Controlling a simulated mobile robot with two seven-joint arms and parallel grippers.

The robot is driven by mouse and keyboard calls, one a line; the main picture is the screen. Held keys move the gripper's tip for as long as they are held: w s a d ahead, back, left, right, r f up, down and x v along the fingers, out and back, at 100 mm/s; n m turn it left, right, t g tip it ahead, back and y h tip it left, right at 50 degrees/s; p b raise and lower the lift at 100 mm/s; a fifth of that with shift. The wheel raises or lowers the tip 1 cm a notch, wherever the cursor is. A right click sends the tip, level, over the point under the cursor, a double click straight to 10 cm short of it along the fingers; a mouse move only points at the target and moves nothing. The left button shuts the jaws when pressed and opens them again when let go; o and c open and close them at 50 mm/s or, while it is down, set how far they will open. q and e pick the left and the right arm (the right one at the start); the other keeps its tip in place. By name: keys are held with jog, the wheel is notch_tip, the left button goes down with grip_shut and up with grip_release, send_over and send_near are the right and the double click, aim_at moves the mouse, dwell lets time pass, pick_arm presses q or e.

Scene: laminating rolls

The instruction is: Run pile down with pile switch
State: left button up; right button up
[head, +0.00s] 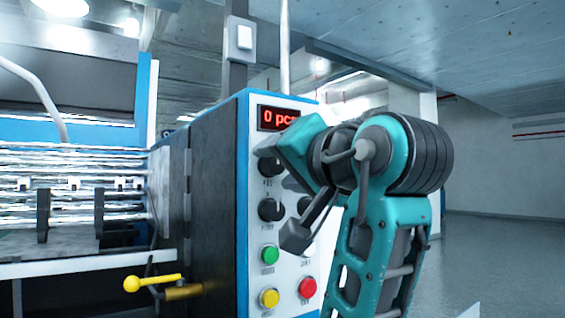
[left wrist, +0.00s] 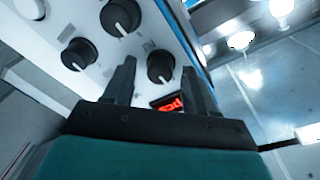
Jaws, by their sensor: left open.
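The control panel (head: 250,220) of the machine carries black rotary knobs, with labels too small to read, so I cannot tell which is the pile switch. In the head view one knob (head: 271,210) is clear at the left, and the right column is partly hidden by my arm. My left gripper (head: 278,162) is at the panel's upper part, below the red display. In the left wrist view its two dark fingers (left wrist: 157,75) are apart, with a knob (left wrist: 160,66) showing between them. I cannot tell whether they touch it. Two more knobs (left wrist: 121,16) show farther left.
The red display (head: 278,118) reads "0 pc", its end hidden. Green (head: 270,255), yellow (head: 269,298) and red (head: 307,288) buttons sit low on the panel. A yellow-knobbed lever (head: 132,284) projects left of the dark cabinet. Open floor lies at the right.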

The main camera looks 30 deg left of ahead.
pick_arm(q)
jog(key=shift+c, duration=0.3)
grip_shut()
pick_arm(e)
jog(key=shift+a+r, duration=0.1)
jog(key=shift+r, duration=0.05)
